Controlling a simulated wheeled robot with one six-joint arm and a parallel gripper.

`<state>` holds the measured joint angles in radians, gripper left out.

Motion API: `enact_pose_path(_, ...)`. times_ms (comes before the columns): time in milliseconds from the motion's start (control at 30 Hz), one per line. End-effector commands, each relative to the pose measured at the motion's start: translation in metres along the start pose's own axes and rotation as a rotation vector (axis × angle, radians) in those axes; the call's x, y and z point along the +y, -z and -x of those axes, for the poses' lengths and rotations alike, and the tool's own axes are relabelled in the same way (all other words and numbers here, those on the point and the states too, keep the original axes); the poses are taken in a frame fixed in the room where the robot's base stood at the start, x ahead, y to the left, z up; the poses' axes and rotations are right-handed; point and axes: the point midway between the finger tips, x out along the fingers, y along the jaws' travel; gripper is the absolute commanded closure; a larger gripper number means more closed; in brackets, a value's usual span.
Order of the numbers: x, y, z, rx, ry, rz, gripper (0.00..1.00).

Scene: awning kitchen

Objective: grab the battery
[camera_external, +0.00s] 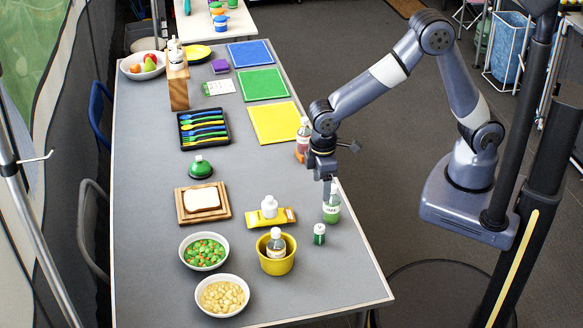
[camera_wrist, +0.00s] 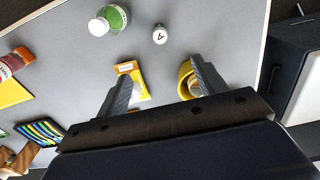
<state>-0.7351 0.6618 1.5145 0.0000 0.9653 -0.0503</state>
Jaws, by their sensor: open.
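The battery (camera_external: 319,234) is a small green cylinder with a pale top, standing upright on the grey table near its right edge. In the wrist view the battery (camera_wrist: 160,34) shows from above as a small pale round top with a dark mark, beyond my fingertips and between their lines. My gripper (camera_external: 326,188) hangs over the right side of the table, apart from the battery. In the wrist view my gripper (camera_wrist: 160,72) is open, with nothing between its fingers.
A bottle of green liquid (camera_external: 332,207) stands close beside the battery, below my gripper. A yellow pot (camera_external: 276,264) holding a bottle is to the battery's left, with a yellow packet (camera_external: 283,217) behind it. Bare table (camera_external: 340,270) lies in front of the battery.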

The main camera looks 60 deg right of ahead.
Motion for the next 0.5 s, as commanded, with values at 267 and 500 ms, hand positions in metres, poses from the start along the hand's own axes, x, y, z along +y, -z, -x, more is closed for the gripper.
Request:
enact_pose_path(267,0.000,0.000,0.000,0.000,0.000,0.000,0.45)
enact_pose_path(500,-0.009,0.001,-0.013,0.048,0.030,-0.097,0.45)
